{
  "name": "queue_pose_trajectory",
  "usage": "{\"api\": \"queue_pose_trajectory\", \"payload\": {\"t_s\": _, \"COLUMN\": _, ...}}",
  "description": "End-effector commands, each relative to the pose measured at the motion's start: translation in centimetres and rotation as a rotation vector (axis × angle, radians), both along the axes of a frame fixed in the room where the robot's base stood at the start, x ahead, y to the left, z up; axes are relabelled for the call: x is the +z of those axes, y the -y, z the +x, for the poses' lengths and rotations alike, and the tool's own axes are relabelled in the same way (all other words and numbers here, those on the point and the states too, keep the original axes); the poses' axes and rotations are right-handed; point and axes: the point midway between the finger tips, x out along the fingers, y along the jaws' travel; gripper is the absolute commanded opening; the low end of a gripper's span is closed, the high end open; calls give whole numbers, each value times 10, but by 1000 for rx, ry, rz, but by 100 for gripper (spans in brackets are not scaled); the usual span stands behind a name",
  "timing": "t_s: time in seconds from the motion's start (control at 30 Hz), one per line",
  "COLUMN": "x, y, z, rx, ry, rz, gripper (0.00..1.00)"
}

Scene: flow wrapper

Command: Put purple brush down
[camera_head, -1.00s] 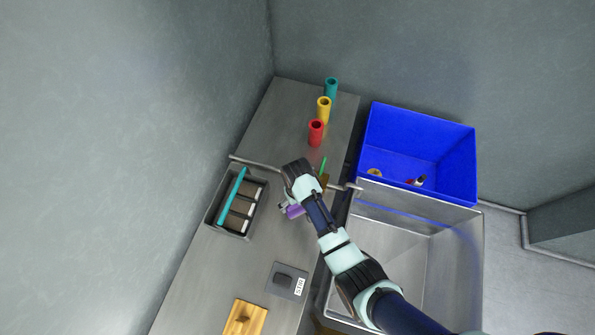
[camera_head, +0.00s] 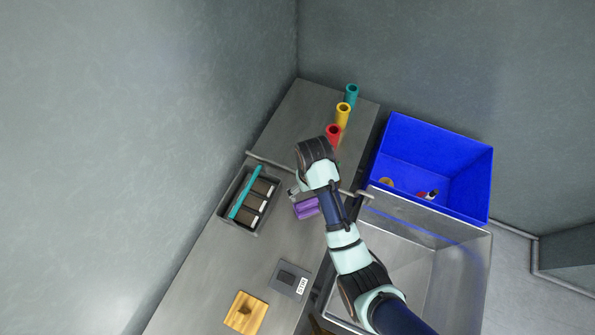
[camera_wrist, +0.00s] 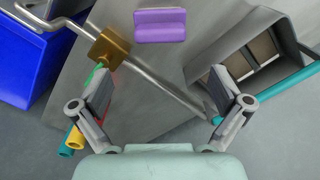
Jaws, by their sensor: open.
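In the head view my wrist and arm reach across the counter just above and right of the brush and hide part of the area there.
A dark tray (camera_head: 233,222) with a teal bar stands left of the brush. A metal rail (camera_wrist: 150,75) crosses the counter. Red, yellow and teal cylinders (camera_head: 343,112) stand behind. A brown block (camera_wrist: 108,47) sits by the rail.

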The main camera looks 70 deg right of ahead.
Motion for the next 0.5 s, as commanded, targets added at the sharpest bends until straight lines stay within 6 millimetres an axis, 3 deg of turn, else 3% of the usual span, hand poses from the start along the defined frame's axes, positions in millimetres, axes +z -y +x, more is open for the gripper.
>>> {"api": "queue_pose_trajectory", "payload": {"t_s": 0.37, "x": 3, "y": -3, "z": 7, "rx": 17, "ry": 13, "rz": -15, "gripper": 100}}
{"api": "queue_pose_trajectory", "payload": {"t_s": 0.47, "x": 24, "y": -27, "z": 47, "rx": 117, "ry": 104, "rz": -104, "gripper": 100}}
{"api": "queue_pose_trajectory", "payload": {"t_s": 0.5, "x": 41, "y": -46, "z": 72, "rx": 184, "ry": 170, "rz": -159, "gripper": 100}}
